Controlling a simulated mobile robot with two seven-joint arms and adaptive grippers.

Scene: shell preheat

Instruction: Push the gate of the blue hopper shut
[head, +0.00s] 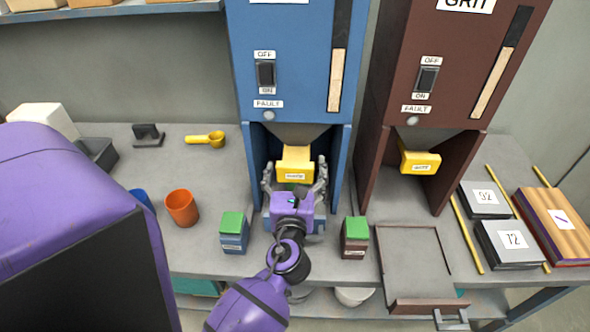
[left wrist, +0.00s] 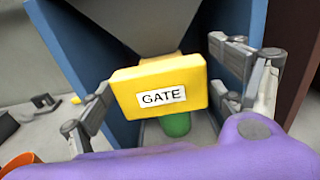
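The blue hopper (head: 290,70) stands at the back of the bench. Its yellow gate (head: 295,164), labelled GATE, sits under the grey funnel and sticks out toward me. The gate also fills the middle of the left wrist view (left wrist: 160,88). My left gripper (head: 295,173) is open at the front of the hopper bay, with one finger on each side of the gate. Small gaps seem to show between the fingers and the gate's sides; contact is not clear. My right gripper is in neither view.
A brown hopper (head: 440,60) with its own yellow gate (head: 420,162) stands to the right. Green-topped boxes (head: 233,232) (head: 355,237) flank my left arm. An orange cup (head: 181,207) is at left. A green thing (left wrist: 175,125) shows below the gate.

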